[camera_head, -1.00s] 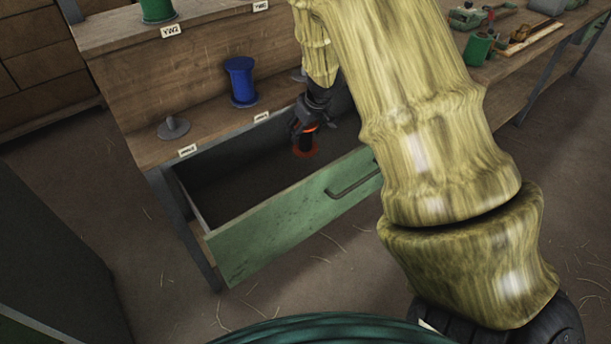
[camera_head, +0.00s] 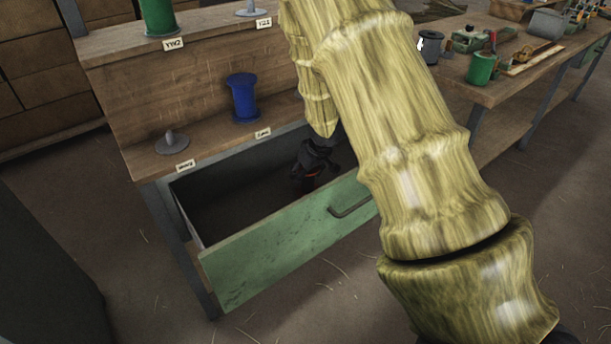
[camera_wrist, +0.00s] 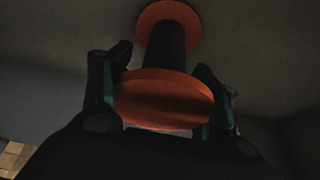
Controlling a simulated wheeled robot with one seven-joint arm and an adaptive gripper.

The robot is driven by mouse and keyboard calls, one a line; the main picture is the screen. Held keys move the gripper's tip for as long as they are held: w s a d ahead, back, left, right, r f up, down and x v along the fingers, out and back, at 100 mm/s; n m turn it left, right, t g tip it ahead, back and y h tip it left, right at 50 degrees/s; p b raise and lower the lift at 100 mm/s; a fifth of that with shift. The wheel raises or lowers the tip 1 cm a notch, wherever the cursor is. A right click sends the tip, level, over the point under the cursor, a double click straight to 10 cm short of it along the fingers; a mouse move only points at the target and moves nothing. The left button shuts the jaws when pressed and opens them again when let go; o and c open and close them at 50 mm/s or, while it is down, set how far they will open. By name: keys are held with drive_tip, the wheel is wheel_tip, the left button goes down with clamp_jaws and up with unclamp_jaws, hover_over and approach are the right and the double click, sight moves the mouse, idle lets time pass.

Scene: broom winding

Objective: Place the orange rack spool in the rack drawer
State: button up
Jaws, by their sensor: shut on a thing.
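The orange rack spool (camera_wrist: 165,98) has orange flanges and a dark core. In the wrist view my gripper (camera_wrist: 162,88) is shut on its near flange, one finger on each side. The far flange points toward the dark grey drawer surface; I cannot tell whether it touches it. In the head view my gripper (camera_head: 312,172) is down inside the open rack drawer (camera_head: 285,240), toward its right end. Only a small orange-red patch of the spool shows there; the drawer's green front hides the rest.
A blue spool (camera_head: 242,98) and an empty grey peg (camera_head: 171,142) stand on the shelf above the drawer. A green spool (camera_head: 158,16) is on the top shelf. The drawer's left part is clear. A workbench (camera_head: 510,75) with tools stands at right.

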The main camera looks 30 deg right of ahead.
drive_tip(key=o, duration=1.1)
drive_tip(key=shift+c, duration=0.2)
drive_tip(key=p+v, duration=0.4)
drive_tip(key=v, duration=0.8)
